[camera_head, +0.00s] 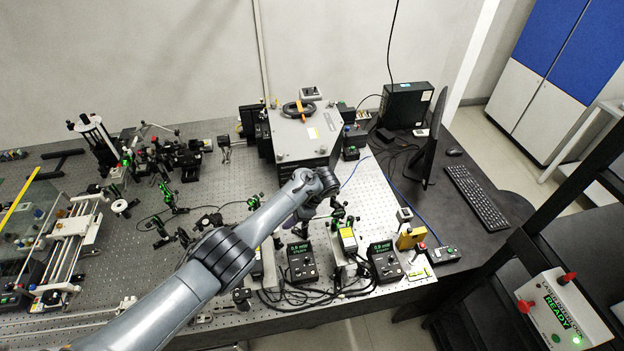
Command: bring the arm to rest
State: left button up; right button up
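My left arm (225,255) reaches in from the bottom left, over the perforated optical bench. Its wrist (313,185) is above the bench, just in front of the large grey instrument box (300,140). The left gripper (301,213) is mostly hidden under the wrist; its fingers cannot be made out, nor whether it holds anything. My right arm and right gripper do not show.
Two controllers with green displays (302,262) (384,261), cables and small optics crowd the bench below the wrist. A monitor (427,140) and keyboard (476,197) stand right. A white interlock box (565,308) reads READY at lower right.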

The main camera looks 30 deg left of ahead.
pick_arm(q)
jog(key=shift+f, duration=0.1)
jog(key=s+d+f+n+t+h, duration=0.1)
jog(key=s+d+f+t+h, duration=0.25)
jog(key=s+d+f, duration=0.75)
jog(key=s+d+r+n+t+h, duration=0.1)
jog(key=s+r+n+t, duration=0.1)
jog(key=s+r, duration=0.5)
jog(key=s+d+r+n+t+h+p, duration=0.1)
jog(key=s+r+n+t, duration=0.1)
jog(key=s+r, duration=0.6)
jog(key=s+n, duration=0.1)
jog(key=s, duration=0.6)
jog(key=shift+s+h, duration=0.15)
jog(key=shift+h, duration=0.2)
